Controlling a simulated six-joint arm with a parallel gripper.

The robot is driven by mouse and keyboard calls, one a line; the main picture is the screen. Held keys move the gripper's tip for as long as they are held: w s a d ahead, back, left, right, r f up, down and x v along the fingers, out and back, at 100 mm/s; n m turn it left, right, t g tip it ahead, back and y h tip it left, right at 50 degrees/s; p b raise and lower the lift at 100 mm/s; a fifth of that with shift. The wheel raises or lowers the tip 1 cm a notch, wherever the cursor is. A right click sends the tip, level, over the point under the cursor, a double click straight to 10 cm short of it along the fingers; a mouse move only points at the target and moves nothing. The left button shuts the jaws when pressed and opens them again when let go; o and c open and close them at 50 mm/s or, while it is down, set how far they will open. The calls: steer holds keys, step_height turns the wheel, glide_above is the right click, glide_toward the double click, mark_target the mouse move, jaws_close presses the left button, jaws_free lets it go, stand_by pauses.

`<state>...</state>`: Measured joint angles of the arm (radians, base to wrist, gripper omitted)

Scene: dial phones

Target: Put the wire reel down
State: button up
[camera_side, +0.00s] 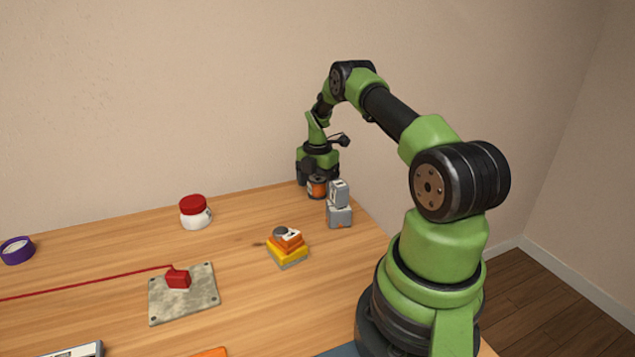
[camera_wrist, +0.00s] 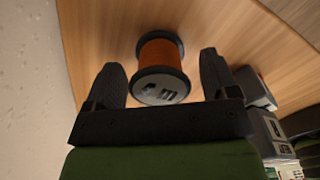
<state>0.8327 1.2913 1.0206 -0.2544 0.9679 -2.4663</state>
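The wire reel (camera_side: 317,187) has an orange winding between dark end flanges. It stands near the far right corner of the wooden table, below my gripper (camera_side: 317,176). In the wrist view the reel (camera_wrist: 160,52) sits between the two dark fingers of my gripper (camera_wrist: 162,66), its labelled end facing the camera. A gap shows between the reel and each finger, so my gripper is open around it. The reel appears to rest on the table, though its far end is partly hidden.
Two stacked grey blocks (camera_side: 339,214) stand close to the right of the reel. A yellow and orange stack (camera_side: 287,250), a red-lidded white jar (camera_side: 196,217), a stone-like plate (camera_side: 182,305) with a red block and cord, and a purple ring (camera_side: 17,250) are on the table (camera_side: 110,250).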

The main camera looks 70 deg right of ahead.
mark_target(317, 178)
step_height(317, 178, up, 12)
steer(key=w+a+r+m+t, duration=0.25)
steer(key=a+r+m, duration=0.35)
steer(key=a+r, duration=0.7)
steer(key=s+a+r+m+t, duration=0.1)
steer(key=s+a+r+m, duration=0.15)
steer(key=a, duration=0.35)
steer(key=s+a+r+m+t, duration=0.1)
steer(key=s+a+r+m, duration=0.15)
steer(key=a, duration=0.25)
steer(key=s+a+m+t+y, duration=0.2)
steer(key=s+a+m, duration=0.6)
steer(key=s+a, duration=0.2)
steer(key=shift+s+m+t, duration=0.35)
steer(key=shift+s+m, duration=0.05)
steer(key=shift+s, duration=0.35)
steer(key=shift+d+f, duration=0.1)
